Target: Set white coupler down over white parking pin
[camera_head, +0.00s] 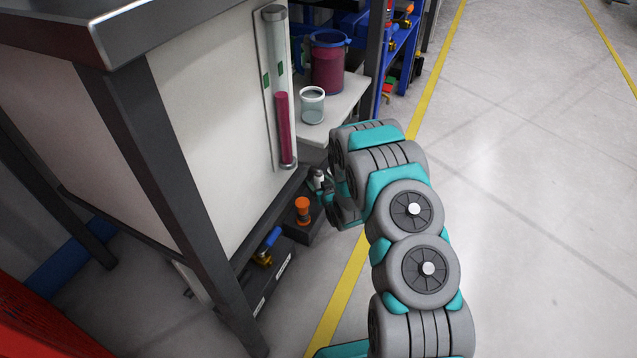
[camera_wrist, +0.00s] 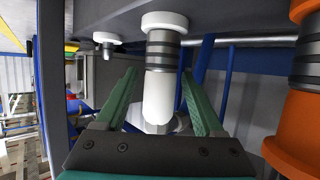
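The wrist view appears upside down, with a dark grey surface along its top. The white coupler (camera_wrist: 158,100), with a grey ribbed band and a white flange, lies between the two green fingers of my gripper (camera_wrist: 160,74). In the head view, the white coupler (camera_head: 319,177) shows small beside my gripper (camera_head: 327,189), largely hidden by my arm.
An orange coupler (camera_head: 303,205) stands on a dark box close to my gripper; it fills the right of the wrist view (camera_wrist: 292,135). A blue and yellow part (camera_head: 267,246) is nearer. A shelf with a glass jar (camera_head: 312,105) is above. Open floor lies right.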

